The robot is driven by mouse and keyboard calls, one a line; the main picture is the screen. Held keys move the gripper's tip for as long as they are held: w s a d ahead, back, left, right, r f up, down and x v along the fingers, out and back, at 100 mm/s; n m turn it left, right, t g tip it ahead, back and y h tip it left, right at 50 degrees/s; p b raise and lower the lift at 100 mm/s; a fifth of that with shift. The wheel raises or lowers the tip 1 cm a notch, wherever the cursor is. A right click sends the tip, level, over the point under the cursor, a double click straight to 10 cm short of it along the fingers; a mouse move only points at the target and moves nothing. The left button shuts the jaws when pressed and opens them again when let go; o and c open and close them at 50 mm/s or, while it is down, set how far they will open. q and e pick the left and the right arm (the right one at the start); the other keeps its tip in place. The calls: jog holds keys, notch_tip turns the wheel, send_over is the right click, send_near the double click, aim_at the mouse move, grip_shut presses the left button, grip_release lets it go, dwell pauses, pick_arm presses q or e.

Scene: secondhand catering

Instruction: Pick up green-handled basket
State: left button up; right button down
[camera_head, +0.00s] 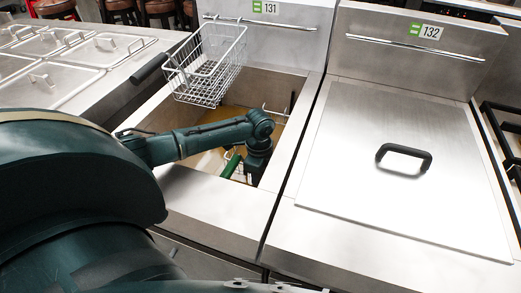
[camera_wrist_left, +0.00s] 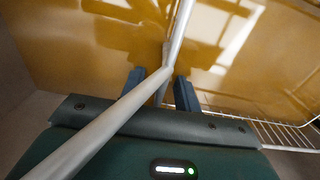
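The green handle of the basket (camera_head: 231,164) shows in the head view, low in the open fryer well and beside my left arm. Most of this basket is hidden by my arm and the well wall. My left gripper (camera_wrist_left: 160,92) reaches down into the well; its fingers are hidden in the head view. In the left wrist view its two fingers stand apart, with a pale metal rod (camera_wrist_left: 172,55) running between and across them. Clear contact on both sides does not show. White wire mesh (camera_wrist_left: 285,133) lies at the right. My right gripper is not in view.
A second wire basket (camera_head: 208,68) with a black handle (camera_head: 150,67) hangs at the back of fryer 131. Yellowish oil (camera_wrist_left: 70,50) lies in the well. A lidded fryer 132 (camera_head: 345,150) stands at right, lidded metal pans (camera_head: 60,80) at left.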

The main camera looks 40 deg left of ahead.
pick_arm(q)
grip_shut()
jog(key=shift+s+f, duration=0.1)
jog(key=shift+s, duration=0.1)
dwell(1.0)
